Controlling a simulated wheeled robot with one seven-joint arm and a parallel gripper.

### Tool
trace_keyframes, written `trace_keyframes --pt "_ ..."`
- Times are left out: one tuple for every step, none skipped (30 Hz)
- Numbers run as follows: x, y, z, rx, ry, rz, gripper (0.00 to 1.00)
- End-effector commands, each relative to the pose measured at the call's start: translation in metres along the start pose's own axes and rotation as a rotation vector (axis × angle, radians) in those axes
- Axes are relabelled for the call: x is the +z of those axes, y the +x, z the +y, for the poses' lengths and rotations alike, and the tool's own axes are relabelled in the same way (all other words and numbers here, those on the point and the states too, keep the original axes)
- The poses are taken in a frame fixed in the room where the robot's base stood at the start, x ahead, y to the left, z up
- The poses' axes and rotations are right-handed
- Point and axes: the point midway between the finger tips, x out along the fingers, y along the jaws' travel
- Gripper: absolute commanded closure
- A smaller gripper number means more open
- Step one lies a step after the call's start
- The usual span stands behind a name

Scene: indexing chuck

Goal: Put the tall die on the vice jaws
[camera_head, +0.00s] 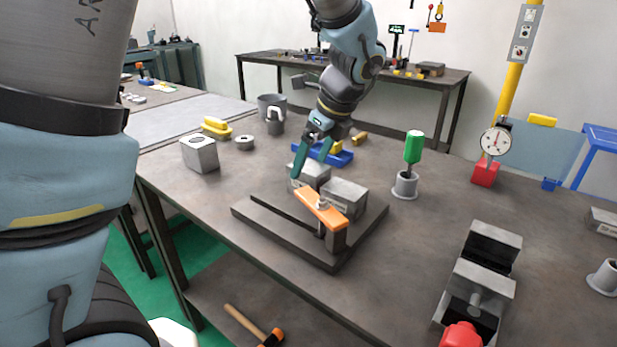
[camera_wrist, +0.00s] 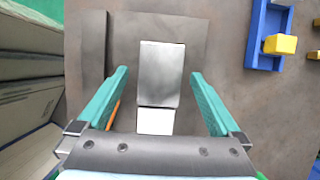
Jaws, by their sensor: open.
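Two grey metal blocks sit on a dark base plate (camera_head: 285,239): a rear block (camera_head: 313,172) and a front block (camera_head: 345,198). Another grey block (camera_head: 200,155) stands at the left of the table. I cannot tell for sure which is the tall die. My gripper (camera_head: 310,167) is open, pointing down over the rear block. In the wrist view a grey block (camera_wrist: 161,70) lies between the spread teal fingers, with clear gaps both sides; a paler block (camera_wrist: 155,122) shows below it. A grey vice (camera_head: 483,275) with a red end stands at the right front.
An orange clamp bar (camera_head: 320,208) crosses the base plate's front. A blue tray (camera_head: 335,156) with yellow pieces lies behind my gripper. A green-handled tool (camera_head: 414,147) stands in a grey holder (camera_head: 405,187). A dial gauge (camera_head: 495,141) is farther right. The table between plate and vice is clear.

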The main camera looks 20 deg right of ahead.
Motion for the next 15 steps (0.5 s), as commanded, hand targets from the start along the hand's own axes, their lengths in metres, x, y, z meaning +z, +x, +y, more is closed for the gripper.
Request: trace_keyframes --pt "0.001 0.007 0.0 0.004 0.0 -0.001 0.0" --pt "0.001 0.011 0.0 0.003 0.0 -0.001 0.0" --pt "0.0 0.015 0.0 0.002 0.0 -0.001 0.0" --pt "0.0 0.018 0.0 0.002 0.001 -0.001 0.0" --pt "0.0 0.02 0.0 0.001 0.001 -0.001 0.0" --pt "0.0 0.022 0.0 0.0 0.001 0.0 0.0" --pt "0.0 0.023 0.0 0.0 0.001 0.0 0.0" --pt "0.0 0.023 0.0 0.0 0.001 0.0 0.0" --pt "0.0 0.023 0.0 -0.001 0.001 0.0 0.0" --pt "0.0 0.023 0.0 -0.001 0.001 0.0 0.0" --pt "0.0 0.023 0.0 -0.001 0.0 0.0 0.0" --pt "0.0 0.023 0.0 -0.001 0.0 0.0 0.0" --pt "0.0 0.023 0.0 -0.001 0.0 0.0 0.0" --pt "0.0 0.023 0.0 -0.001 0.0 0.0 0.03" --pt "0.0 0.023 0.0 -0.001 0.0 0.0 0.08"
